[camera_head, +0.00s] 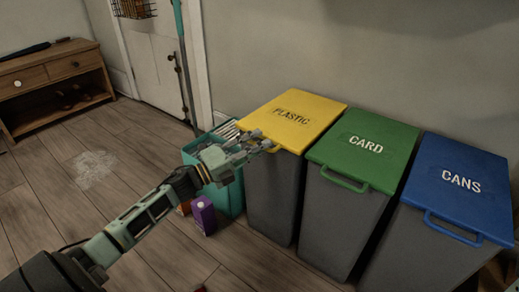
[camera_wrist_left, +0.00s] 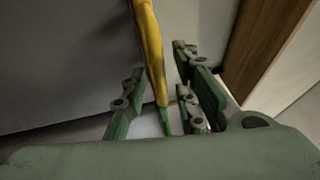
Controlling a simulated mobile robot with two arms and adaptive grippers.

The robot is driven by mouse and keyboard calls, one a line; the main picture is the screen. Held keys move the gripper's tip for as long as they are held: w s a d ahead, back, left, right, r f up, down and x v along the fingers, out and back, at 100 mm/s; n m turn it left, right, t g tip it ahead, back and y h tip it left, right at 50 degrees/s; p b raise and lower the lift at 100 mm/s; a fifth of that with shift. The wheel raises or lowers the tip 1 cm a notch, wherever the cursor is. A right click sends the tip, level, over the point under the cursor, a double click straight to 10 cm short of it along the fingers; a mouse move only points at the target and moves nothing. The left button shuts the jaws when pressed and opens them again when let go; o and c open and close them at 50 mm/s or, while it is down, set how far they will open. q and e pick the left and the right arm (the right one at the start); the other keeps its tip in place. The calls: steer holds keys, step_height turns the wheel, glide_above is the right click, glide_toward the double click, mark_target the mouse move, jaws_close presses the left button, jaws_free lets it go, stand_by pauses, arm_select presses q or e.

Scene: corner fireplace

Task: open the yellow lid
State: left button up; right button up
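The yellow lid (camera_head: 297,118), marked PLASTIC, lies flat and closed on a grey bin (camera_head: 270,195). My left gripper (camera_head: 263,141) is at the lid's front-left edge, where the front handle is mostly hidden behind the fingers. In the left wrist view, a yellow strip (camera_wrist_left: 152,50), likely the handle or lid edge, runs between the spread fingers of my gripper (camera_wrist_left: 158,70). Gaps show beside the strip, so the fingers look open around it. My right gripper is not in view.
A teal container (camera_head: 230,198) and a purple carton (camera_head: 204,216) stand just left, below my gripper. A wooden cabinet (camera_head: 50,75) is at far left. Floor at left is mostly clear.

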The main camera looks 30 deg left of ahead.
arm_select(q)
steer(key=shift+w+d, duration=0.1)
steer(key=shift+w, duration=0.15)
steer(key=shift+c, duration=0.2)
jaws_close()
stand_by(0.3)
